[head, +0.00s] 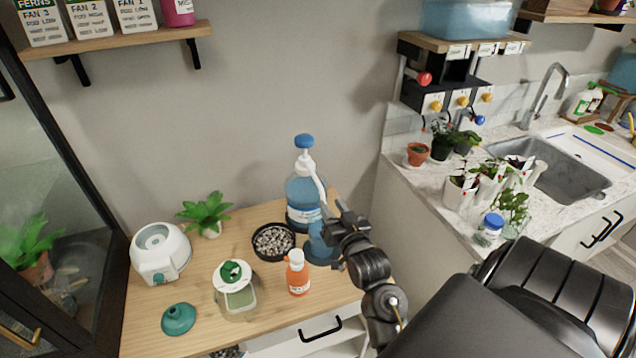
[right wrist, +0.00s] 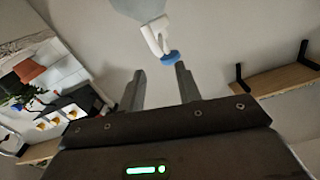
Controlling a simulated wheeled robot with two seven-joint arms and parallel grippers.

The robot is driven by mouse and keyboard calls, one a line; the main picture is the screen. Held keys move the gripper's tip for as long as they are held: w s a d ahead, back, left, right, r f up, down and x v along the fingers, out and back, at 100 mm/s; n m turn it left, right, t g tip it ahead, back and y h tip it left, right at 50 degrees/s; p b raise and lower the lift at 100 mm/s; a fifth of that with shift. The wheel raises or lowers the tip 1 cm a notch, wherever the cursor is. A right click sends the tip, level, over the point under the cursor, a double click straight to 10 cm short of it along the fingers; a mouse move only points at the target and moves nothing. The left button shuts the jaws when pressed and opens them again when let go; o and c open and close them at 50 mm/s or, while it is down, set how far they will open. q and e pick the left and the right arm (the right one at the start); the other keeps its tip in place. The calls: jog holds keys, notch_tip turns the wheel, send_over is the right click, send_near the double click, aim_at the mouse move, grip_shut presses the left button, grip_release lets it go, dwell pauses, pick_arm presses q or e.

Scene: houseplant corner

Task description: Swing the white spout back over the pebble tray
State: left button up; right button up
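The white spout (head: 319,187) belongs to a pump on a large blue bottle (head: 303,192) with a blue knob (head: 304,141) on top. It slopes down toward the front right, and its tip is by my right gripper. The round black pebble tray (head: 273,257) is left of the bottle, and the spout is not over it. My right gripper (head: 333,214) is at the bottle's right side. In the right wrist view its two fingers (right wrist: 160,70) are apart with nothing between them, and the white spout (right wrist: 155,36) and the blue knob (right wrist: 171,58) are beyond them. My left gripper is not in view.
An orange bottle (head: 297,276), a green-lidded jar (head: 236,291) and a blue container (head: 320,246) stand close by. A white device (head: 159,254), a small plant (head: 206,213) and a teal dome (head: 178,318) are farther left. The sink counter (head: 400,153) is at the right.

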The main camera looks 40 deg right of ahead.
aim_at(322, 189)
jog(key=p+x, duration=0.3)
jog(key=x, duration=0.6)
jog(key=shift+w+d+r, duration=0.1)
jog(key=shift+w+d, duration=0.05)
jog(key=shift+w, duration=0.25)
jog(key=shift+w+d, duration=0.2)
jog(key=shift+w, duration=0.3)
grip_shut()
